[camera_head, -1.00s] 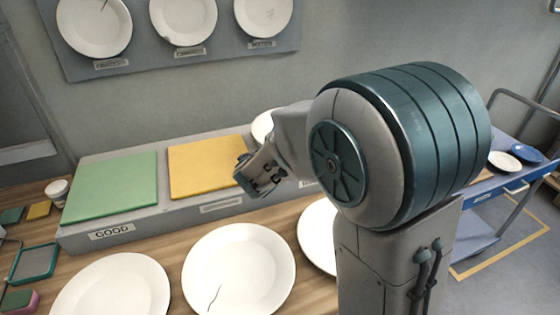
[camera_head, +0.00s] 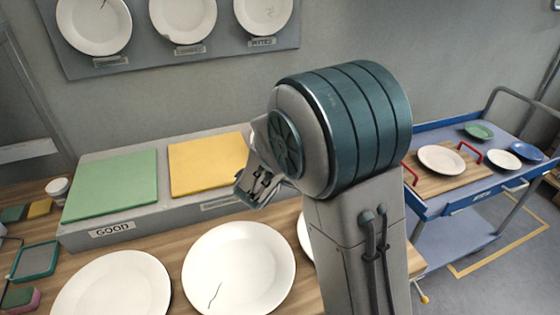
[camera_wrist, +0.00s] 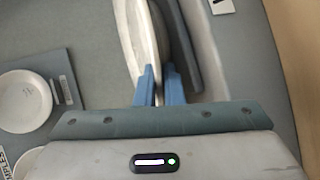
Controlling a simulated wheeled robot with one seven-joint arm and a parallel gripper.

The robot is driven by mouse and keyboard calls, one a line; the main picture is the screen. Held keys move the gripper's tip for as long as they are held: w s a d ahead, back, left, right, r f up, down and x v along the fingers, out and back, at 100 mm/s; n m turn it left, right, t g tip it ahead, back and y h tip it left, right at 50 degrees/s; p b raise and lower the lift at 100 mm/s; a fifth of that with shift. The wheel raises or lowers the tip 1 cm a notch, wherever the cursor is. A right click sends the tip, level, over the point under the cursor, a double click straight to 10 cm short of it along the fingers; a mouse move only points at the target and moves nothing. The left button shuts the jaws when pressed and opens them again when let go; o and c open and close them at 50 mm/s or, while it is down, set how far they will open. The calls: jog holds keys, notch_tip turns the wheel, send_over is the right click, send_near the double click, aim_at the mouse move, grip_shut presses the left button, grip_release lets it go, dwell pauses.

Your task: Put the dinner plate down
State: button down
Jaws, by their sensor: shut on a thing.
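A white dinner plate (camera_wrist: 135,40) stands nearly edge-on in the wrist view. My gripper (camera_wrist: 159,72) is shut on its rim with two blue fingers. In the head view my gripper (camera_head: 257,186) shows beside the yellow pad (camera_head: 205,162), with its fingertips not clear. The held plate is hidden there behind my arm. A green pad (camera_head: 112,184) lies to the left of the yellow one, above a GOOD label. Both pads lie on a long grey ledge (camera_head: 150,223).
On the wooden counter lie a whole white plate (camera_head: 112,287) and a cracked one (camera_head: 238,270); another is partly behind my arm. Sponges and a cup (camera_head: 57,189) are at far left. A blue cart (camera_head: 440,203) at right carries several plates. Sample plates hang on the wall.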

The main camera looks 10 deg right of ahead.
jog(key=c, duration=1.8)
grip_release()
jog(key=shift+r, duration=0.1)
